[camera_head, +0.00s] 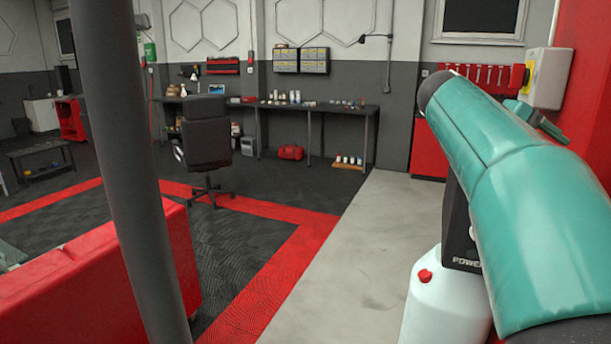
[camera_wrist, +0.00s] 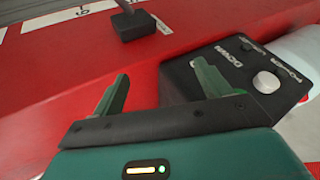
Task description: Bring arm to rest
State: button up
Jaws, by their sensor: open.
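My gripper (camera_wrist: 163,70) shows in the wrist view with its two green fingers spread apart and nothing between them. It is over a red surface (camera_wrist: 60,115). A black control box (camera_wrist: 225,78) with white lettering, including "DOWN", and a round pale knob is close beside and beyond the right finger. I cannot tell if they touch. In the head view my teal arm reaches in from the right edge and covers part of the black box (camera_head: 461,235) marked "POWER". My gripper cannot be made out clearly there.
A white bottle (camera_head: 440,300) with a red cap stands below the box. A small black block (camera_wrist: 135,22) is on the red surface. A dark grey post (camera_head: 125,150) stands close at left, near a red housing (camera_head: 80,285). Pale floor (camera_head: 350,260) in the middle is clear.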

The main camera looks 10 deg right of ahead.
jog(key=s+a+f+t+y, duration=0.3)
jog(key=s+a+f+y, duration=0.3)
jog(key=a+f, duration=0.8)
jog(key=s+a+f+n+t+y, duration=0.1)
jog(key=s+a+f+t+y, duration=0.3)
jog(key=a+f, duration=1.1)
jog(key=s+a+y, duration=0.1)
jog(key=s+y, duration=0.1)
jog(key=s, duration=0.2)
jog(key=shift+s+t, duration=0.25)
jog(key=shift+t, duration=0.05)
